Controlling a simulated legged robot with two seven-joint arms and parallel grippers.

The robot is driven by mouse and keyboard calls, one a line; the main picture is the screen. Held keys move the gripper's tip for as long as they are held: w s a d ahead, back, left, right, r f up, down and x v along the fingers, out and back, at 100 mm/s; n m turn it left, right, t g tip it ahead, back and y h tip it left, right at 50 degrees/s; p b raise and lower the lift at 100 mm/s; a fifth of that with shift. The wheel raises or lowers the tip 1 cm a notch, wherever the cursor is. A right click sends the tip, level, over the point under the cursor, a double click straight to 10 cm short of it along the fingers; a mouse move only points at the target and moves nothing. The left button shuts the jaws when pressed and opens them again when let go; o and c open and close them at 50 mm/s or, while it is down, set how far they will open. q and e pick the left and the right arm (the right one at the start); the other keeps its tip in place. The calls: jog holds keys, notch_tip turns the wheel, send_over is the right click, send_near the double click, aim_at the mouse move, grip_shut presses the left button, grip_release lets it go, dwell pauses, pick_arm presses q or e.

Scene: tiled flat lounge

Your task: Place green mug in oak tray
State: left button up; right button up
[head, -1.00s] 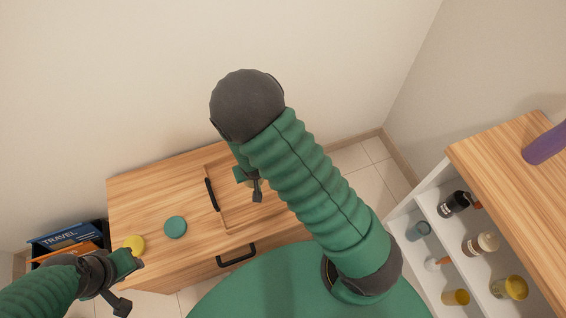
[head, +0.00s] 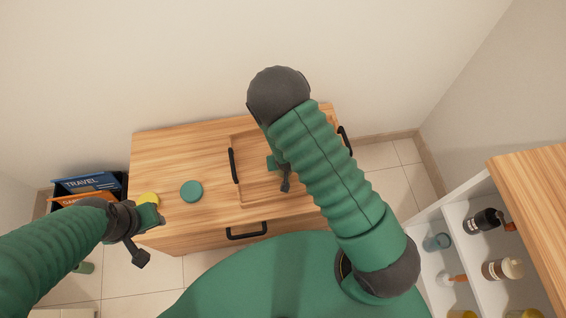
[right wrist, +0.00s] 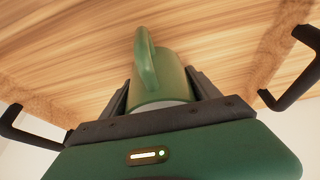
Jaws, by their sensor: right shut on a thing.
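The oak tray (head: 252,192), with black handles at its two ends, sits on a wooden cabinet. My right gripper (head: 282,178) is over the tray, partly hidden by my own arm. In the right wrist view it is shut on the green mug (right wrist: 163,82), with a dark finger on either side. The mug's handle points away from the palm. The tray's wooden floor (right wrist: 75,60) fills the background; I cannot tell whether the mug touches it. I cannot make out the mug in the head view. My left gripper (head: 147,236) is near the cabinet's front left corner; its opening is unclear.
On the cabinet top (head: 165,155) left of the tray lie a teal disc (head: 191,191) and a yellow round thing (head: 149,199). A dark bin (head: 90,185) with books stands left of the cabinet. A white shelf (head: 435,270) with bottles is at the right.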

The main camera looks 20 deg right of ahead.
jog(key=o, duration=1.7)
jog(key=shift+r, duration=0.25)
jog(key=p+v, duration=0.4)
jog(key=v, duration=0.7)
jog(key=shift+s+a+r, duration=0.15)
jog(key=shift+s+r, duration=0.1)
jog(key=s+r+n, duration=0.1)
jog(key=s+r, duration=0.2)
jog(key=r, duration=0.4)
jog(key=s+r+n+g+y, duration=0.1)
jog(key=s+r, duration=0.3)
jog(key=r, duration=0.4)
jog(key=shift+d+n+g, duration=0.3)
jog(key=shift+d+n, duration=0.15)
jog(key=shift+n, duration=0.05)
jog(key=shift+r, duration=0.15)
